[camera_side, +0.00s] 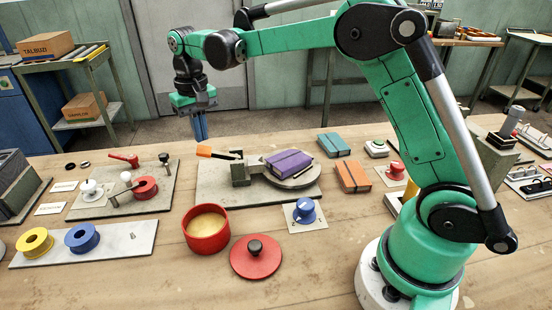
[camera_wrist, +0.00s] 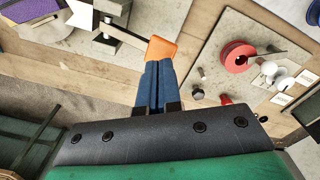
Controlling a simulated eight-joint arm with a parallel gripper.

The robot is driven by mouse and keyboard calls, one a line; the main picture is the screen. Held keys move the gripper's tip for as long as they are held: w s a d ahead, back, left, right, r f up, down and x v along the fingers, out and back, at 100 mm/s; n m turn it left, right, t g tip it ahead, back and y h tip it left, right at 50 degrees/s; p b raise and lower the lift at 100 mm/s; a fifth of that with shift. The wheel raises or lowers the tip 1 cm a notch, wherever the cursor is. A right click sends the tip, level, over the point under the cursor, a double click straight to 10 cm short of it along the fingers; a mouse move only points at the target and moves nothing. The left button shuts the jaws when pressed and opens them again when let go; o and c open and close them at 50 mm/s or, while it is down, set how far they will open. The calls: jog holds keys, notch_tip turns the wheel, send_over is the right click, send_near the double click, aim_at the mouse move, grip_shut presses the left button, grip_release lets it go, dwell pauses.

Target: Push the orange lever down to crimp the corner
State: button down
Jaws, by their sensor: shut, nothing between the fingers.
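The orange lever tip (camera_side: 204,151) sits at the end of a dark lever arm that sticks out to the left from a green-grey crimping block (camera_side: 241,173). In the wrist view the orange tip (camera_wrist: 161,49) is just beyond my fingertips. My gripper (camera_side: 200,136) points down with its blue fingers shut and empty, right above or beside the orange tip. I cannot tell whether they touch. A purple box (camera_side: 288,163) with a dark band lies on the round plate to the right of the block; part of it shows in the wrist view (camera_wrist: 28,9).
The grey board (camera_side: 225,192) carries the crimper. A red pot (camera_side: 206,228) and its red lid (camera_side: 256,257) stand in front. A board with a red spool (camera_side: 145,188) and white knobs lies to the left. Teal (camera_side: 334,145) and orange (camera_side: 353,176) boxes lie to the right.

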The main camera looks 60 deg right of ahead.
aim_at(204, 149)
jog(key=shift+f, duration=0.2)
jog(key=shift+f, duration=2.65)
jog(key=shift+r, duration=5)
